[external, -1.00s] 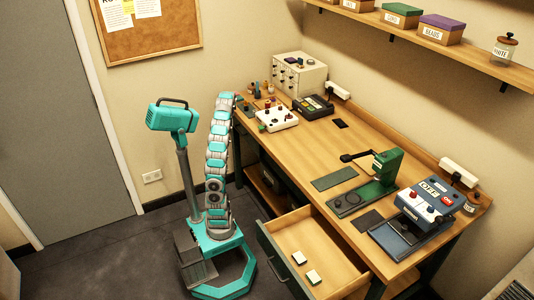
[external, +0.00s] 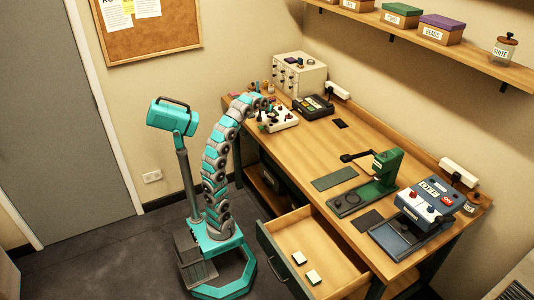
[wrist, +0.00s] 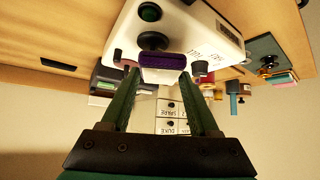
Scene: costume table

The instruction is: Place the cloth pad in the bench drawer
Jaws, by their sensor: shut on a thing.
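In the wrist view a small purple cloth pad (wrist: 162,61) sits between the fingertips of my gripper (wrist: 160,72), which is shut on it. Behind the pad is a white box with knobs (wrist: 190,25); I cannot tell whether they touch. In the external view my arm's end is over the far left of the bench, near the white box (external: 284,117); fingers and pad are too small to make out there.
A black device (external: 313,107) and a white drawer cabinet (external: 299,74) stand behind the white box. A green press (external: 384,168) and a blue machine (external: 425,208) stand on the right of the bench. The bench middle (external: 312,148) is mostly clear.

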